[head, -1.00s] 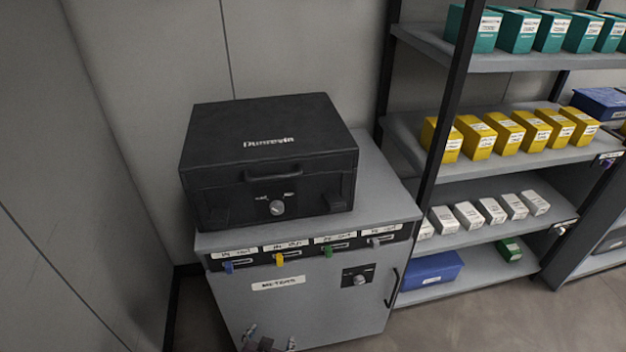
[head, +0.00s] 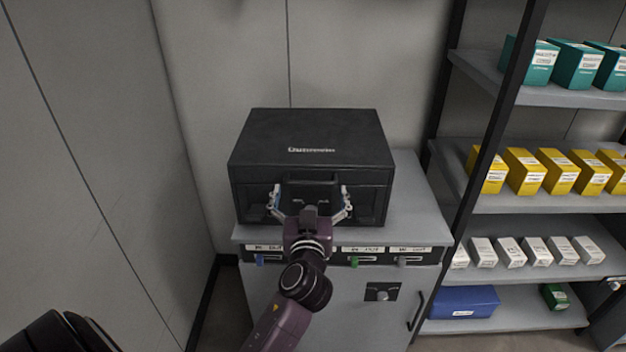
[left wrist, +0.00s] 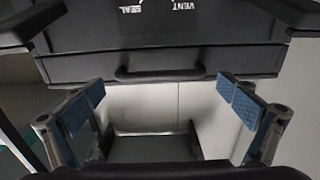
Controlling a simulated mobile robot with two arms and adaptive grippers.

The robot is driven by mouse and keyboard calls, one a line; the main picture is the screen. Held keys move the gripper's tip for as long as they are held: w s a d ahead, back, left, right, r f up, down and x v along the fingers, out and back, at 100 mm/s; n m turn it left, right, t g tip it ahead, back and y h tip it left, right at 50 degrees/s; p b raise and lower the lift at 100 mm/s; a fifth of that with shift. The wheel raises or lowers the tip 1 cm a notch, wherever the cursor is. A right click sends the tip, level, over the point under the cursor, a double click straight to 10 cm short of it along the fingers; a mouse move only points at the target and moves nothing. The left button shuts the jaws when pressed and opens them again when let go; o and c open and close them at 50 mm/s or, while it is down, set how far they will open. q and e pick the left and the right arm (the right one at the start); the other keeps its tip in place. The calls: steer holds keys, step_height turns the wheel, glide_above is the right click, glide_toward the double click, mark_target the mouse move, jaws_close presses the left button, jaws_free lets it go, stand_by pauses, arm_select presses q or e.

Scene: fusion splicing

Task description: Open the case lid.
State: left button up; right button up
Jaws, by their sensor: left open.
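The black case (head: 258,150) stands on a grey cabinet with its lid (head: 330,130) shut. Its carrying handle (head: 309,178) is on the front and also shows in the left wrist view (left wrist: 160,75). My left gripper (head: 309,196) is open in front of the case, its fingers spread to either side of the handle in the picture. In the left wrist view the open fingers (left wrist: 165,105) are empty, and upside-down SEAL and VENT lettering shows on the case front. The knob by that lettering is hidden behind my gripper in the head view. My right gripper is out of view.
The grey cabinet (head: 410,190) has labelled slots with coloured tabs and a handle on its front. A shelf rack (head: 540,95) with teal, yellow and white boxes stands close on the right. A wall rises behind the case.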

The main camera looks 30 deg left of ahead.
mark_target(311, 183)
arm_select(q)
steer(key=shift+x, duration=1.55)
steer(key=shift+c, duration=0.3)
steer(key=shift+d, duration=0.1)
steer(key=c, duration=1.3)
steer(key=shift+o, duration=0.2)
steer(key=shift+w+r+p, duration=0.1)
steer(key=shift+r+p, duration=0.05)
steer(key=shift+p, duration=0.2)
